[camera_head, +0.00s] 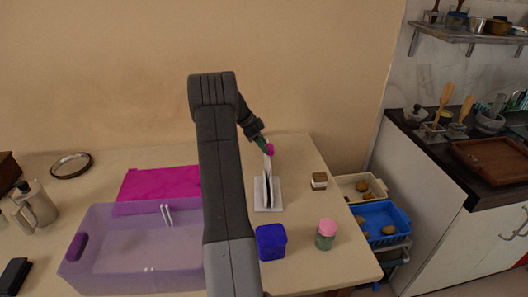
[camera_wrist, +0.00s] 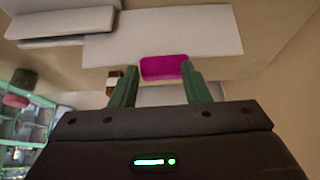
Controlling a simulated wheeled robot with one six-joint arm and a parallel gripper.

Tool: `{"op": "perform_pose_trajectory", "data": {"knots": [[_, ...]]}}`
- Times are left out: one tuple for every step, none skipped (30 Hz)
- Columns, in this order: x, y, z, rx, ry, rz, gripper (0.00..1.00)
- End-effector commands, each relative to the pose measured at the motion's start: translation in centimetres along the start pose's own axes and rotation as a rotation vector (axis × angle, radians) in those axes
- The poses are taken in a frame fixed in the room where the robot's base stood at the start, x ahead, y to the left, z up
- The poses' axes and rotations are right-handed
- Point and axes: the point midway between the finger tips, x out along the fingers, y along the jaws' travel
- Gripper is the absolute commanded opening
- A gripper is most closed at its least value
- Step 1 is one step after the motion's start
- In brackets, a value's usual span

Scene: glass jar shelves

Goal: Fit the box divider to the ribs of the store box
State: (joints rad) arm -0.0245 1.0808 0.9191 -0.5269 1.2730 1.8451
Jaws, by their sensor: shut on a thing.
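My gripper (camera_head: 264,144) is shut on the magenta grip (camera_head: 269,150) of the box divider, a thin pale panel (camera_head: 268,165). In the wrist view, the magenta grip (camera_wrist: 165,68) sits between the green fingers (camera_wrist: 156,88). The divider hangs below the fingers, at or just above the white slotted stand (camera_head: 275,206); I cannot tell whether its lower edge is clear of the slot. The store box (camera_head: 100,274) is translucent purple, left of my arm, with pale ribs (camera_head: 167,214) at its far wall and more at its near wall. My arm hides its right end.
A magenta sheet (camera_head: 160,182) lies behind the box. Right of my arm stand a blue container (camera_head: 271,242), a pink-lidded jar (camera_head: 326,234) and a small brown-and-white jar (camera_head: 319,181). A metal pot (camera_head: 36,208) and a dark ring (camera_head: 71,166) are at the left.

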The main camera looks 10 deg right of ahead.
Motion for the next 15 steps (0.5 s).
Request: {"op": "perform_pose_trajectory", "data": {"knots": [[1.71,0.46,1.08,-0.011,-0.013,0.022,0.05],[1.68,0.46,1.06,-0.010,-0.013,0.022,0.05],[1.63,0.47,1.04,-0.010,-0.013,0.022,0.05],[1.59,0.47,1.01,-0.010,-0.013,0.022,0.05],[1.55,0.47,0.99,-0.010,-0.013,0.022,0.05],[1.50,0.47,0.97,-0.010,-0.013,0.022,0.05],[1.46,0.47,0.95,-0.010,-0.013,0.022,0.05],[1.42,0.47,0.93,-0.010,-0.013,0.022,0.05],[1.37,0.47,0.90,-0.010,-0.013,0.022,0.05],[1.33,0.47,0.88,-0.010,-0.013,0.022,0.05],[1.29,0.47,0.87,-0.010,-0.013,0.022,0.05],[1.23,0.47,0.84,-0.010,-0.014,0.022,0.05],[1.19,0.47,0.82,-0.011,-0.014,0.022,0.05],[1.15,0.48,0.80,-0.010,-0.014,0.022,0.05],[1.10,0.48,0.77,-0.010,-0.014,0.022,0.05]]}}
